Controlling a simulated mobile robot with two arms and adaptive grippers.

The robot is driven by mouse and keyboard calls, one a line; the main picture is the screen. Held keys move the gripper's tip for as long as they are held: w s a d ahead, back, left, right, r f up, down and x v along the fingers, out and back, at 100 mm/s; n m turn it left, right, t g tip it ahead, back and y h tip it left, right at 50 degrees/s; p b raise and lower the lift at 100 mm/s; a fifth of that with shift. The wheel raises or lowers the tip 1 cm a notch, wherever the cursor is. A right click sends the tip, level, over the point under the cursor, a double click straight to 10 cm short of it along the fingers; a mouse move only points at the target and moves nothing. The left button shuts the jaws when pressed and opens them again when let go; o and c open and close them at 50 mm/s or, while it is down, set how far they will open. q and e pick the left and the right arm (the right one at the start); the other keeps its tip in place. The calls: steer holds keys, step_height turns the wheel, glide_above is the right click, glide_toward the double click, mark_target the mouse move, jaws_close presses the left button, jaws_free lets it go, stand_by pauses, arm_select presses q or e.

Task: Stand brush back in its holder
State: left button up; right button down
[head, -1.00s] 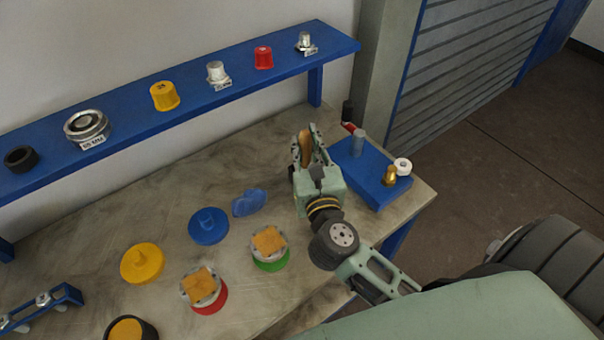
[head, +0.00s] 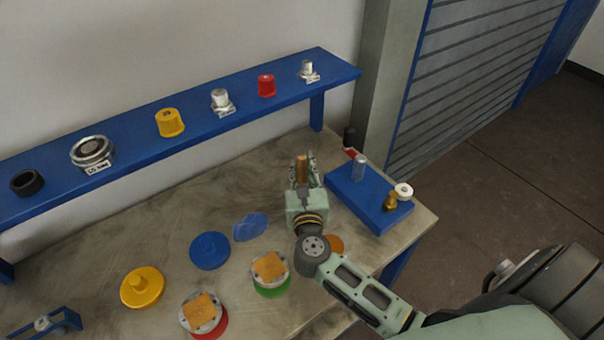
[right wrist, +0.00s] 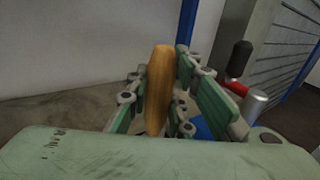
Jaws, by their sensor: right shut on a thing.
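My right gripper (head: 303,170) is shut on the brush, whose wooden handle (head: 302,168) stands roughly upright between the fingers. The handle also shows in the right wrist view (right wrist: 159,90), leaning slightly; its lower end and any bristles are hidden by the gripper. The gripper is over the bench, just left of a blue block (head: 350,190) and apart from it. The block carries a grey cylinder (head: 359,167), a brass piece (head: 391,201) and a white round piece (head: 404,191). I cannot tell which part is the brush holder. My left gripper is not in view.
A black-and-red handled item (head: 349,139) is behind the block. A blue shelf (head: 130,137) with several fittings runs along the wall. A blue cap (head: 210,250), a blue cloth-like piece (head: 250,227), a yellow cap (head: 142,287) and two flanged vessels (head: 270,270) occupy the bench.

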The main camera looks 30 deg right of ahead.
steer(key=shift+f, duration=1)
steer(key=c, duration=1.6)
jaws_free()
steer(key=shift+r, duration=0.1)
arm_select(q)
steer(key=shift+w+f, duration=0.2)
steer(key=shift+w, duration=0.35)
arm_select(e)
steer(key=shift+o, duration=0.2)
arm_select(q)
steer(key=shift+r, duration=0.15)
arm_select(e)
steer(key=shift+r, duration=0.1)
steer(key=shift+s, duration=0.1)
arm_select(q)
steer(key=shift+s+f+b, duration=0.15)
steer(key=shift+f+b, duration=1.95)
arm_select(e)
steer(key=v, duration=1.2)
